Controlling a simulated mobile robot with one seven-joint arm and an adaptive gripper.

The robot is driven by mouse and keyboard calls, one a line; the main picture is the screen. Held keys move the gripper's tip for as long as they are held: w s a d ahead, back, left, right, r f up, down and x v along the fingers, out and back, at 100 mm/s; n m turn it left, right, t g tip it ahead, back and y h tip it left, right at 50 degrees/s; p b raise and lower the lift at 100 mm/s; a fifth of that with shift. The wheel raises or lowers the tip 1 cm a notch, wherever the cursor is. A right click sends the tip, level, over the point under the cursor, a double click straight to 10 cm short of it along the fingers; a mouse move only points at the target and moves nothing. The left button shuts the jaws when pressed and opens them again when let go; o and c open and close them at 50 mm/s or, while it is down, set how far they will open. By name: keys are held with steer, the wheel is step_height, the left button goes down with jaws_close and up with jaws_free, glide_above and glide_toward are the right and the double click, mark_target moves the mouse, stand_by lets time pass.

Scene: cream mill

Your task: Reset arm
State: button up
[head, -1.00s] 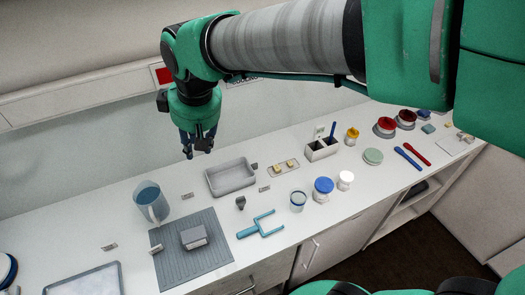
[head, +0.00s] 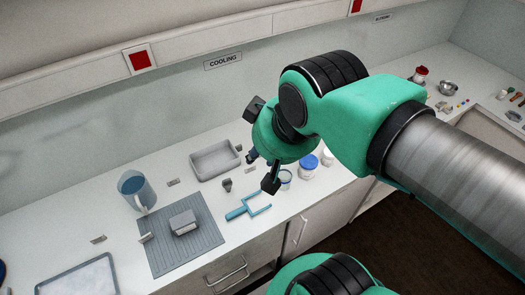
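My arm reaches in from the right over the counter, its green wrist bent above the middle of the worktop.
Below lie a grey tray (head: 194,168), a blue two-pronged tool (head: 236,214), a blue-lidded jar (head: 309,162) and a grey mat (head: 164,260) bearing a grey block (head: 183,221). A jug (head: 134,187) stands left. A wall ledge (head: 65,93) runs behind.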

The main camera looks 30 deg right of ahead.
step_height(320, 180, down, 4)
steer(key=b, duration=0.4)
stand_by(0.3)
